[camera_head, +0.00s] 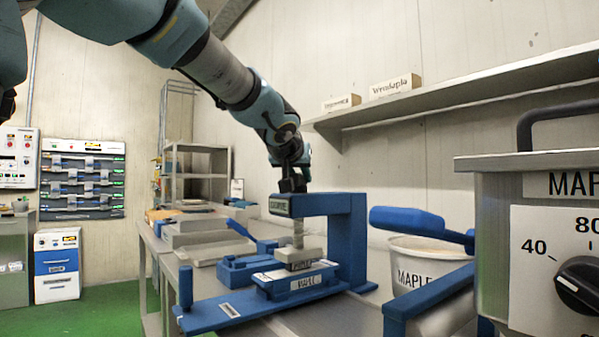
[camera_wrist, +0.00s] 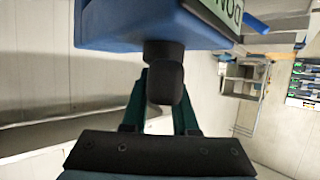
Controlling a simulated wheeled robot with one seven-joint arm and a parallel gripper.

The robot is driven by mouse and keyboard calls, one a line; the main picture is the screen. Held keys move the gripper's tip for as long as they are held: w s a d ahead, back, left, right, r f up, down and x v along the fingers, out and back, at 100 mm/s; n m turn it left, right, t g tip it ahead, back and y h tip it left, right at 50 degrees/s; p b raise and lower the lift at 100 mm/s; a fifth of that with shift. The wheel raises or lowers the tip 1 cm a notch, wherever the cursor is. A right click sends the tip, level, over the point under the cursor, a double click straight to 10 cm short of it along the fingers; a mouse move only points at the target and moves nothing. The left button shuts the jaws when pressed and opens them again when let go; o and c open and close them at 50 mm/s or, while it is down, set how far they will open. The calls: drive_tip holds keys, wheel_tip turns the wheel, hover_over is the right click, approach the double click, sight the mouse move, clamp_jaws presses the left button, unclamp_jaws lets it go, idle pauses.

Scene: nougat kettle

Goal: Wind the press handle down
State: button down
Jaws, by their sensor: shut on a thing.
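The press is a blue C-shaped frame (camera_head: 350,235) standing on the bench, its top arm reaching left. A pale press block (camera_head: 300,256) hangs under that arm, over a labelled blue mould (camera_head: 300,282); I cannot tell whether they touch. The black press handle (camera_wrist: 165,78) sticks out of the blue top arm (camera_wrist: 150,25) in the wrist view, beside a green-edged label. My gripper (camera_wrist: 160,98) is shut on this handle, with a dark green finger on each side. In the head view my gripper (camera_head: 292,182) is above the press arm, where the handle is mostly hidden.
A white bucket (camera_head: 415,265) marked MAPLE and a blue-handled lever (camera_head: 408,221) stand right of the press. A metal kettle box (camera_head: 500,230) with a dial fills the right edge. A shelf (camera_head: 450,95) runs along the wall. Trays (camera_head: 195,238) lie further back left.

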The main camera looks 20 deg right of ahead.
drive_tip(key=shift+m+g+h+p, duration=0.3)
drive_tip(key=shift+p, duration=0.05)
drive_tip(key=c, duration=0.7)
unclamp_jaws()
drive_tip(key=b+v, duration=0.1)
drive_tip(key=v, duration=1)
drive_tip(key=shift+f, duration=0.1)
